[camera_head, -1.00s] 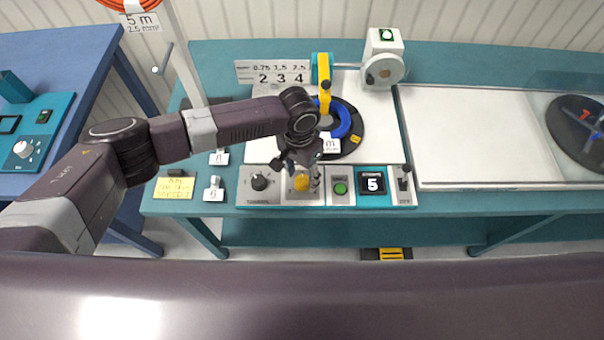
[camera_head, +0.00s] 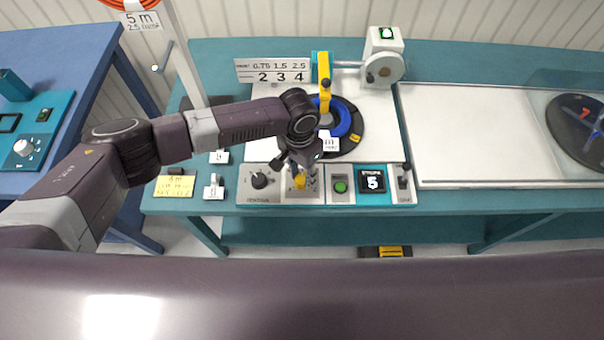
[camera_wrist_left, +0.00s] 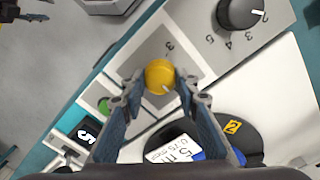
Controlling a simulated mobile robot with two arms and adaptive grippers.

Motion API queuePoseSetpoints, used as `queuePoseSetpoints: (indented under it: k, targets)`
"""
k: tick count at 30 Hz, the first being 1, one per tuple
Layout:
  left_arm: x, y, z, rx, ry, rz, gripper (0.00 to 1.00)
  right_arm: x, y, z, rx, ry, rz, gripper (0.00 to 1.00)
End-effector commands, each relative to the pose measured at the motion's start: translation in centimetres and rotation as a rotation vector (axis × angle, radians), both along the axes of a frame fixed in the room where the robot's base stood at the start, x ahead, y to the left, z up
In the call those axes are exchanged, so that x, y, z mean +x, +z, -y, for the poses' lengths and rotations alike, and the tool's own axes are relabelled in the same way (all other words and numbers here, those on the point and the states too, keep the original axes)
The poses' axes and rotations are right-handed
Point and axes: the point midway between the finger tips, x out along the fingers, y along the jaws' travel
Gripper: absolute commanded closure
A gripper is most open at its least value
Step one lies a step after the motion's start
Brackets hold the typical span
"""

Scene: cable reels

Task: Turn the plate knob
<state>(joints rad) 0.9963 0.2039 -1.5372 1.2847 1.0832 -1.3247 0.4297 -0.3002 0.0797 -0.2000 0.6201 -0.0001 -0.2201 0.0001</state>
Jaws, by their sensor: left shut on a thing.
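The yellow knob (camera_head: 300,181) sits on the control strip along the front of the cable machine, right of a black knob (camera_head: 259,180). My right gripper is in neither view.
Right of the yellow knob are a green button (camera_head: 340,186), a display reading 5 (camera_head: 373,182) and a small lever (camera_head: 404,178). Behind stands a black reel plate (camera_head: 354,140) with a blue ring (camera_head: 341,118). A yellow note (camera_head: 175,187) lies at left.

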Motion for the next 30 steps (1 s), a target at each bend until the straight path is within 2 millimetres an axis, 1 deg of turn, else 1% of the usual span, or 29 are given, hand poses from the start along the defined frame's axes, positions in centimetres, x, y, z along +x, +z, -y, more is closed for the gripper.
queuePoseSetpoints:
  k: [5, 11, 30]
  targets:
    - [0.09, 0.05, 0.03, 0.0, -0.071, 0.002, 0.95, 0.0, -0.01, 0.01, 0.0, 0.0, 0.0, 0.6]
    - [0.1, 0.03, 0.05, -0.001, -0.219, 0.001, 0.95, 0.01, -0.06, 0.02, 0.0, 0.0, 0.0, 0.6]
    - [0.18, 0.07, 0.16, -0.001, -0.827, 0.003, 0.95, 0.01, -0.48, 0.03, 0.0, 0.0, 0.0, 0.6]
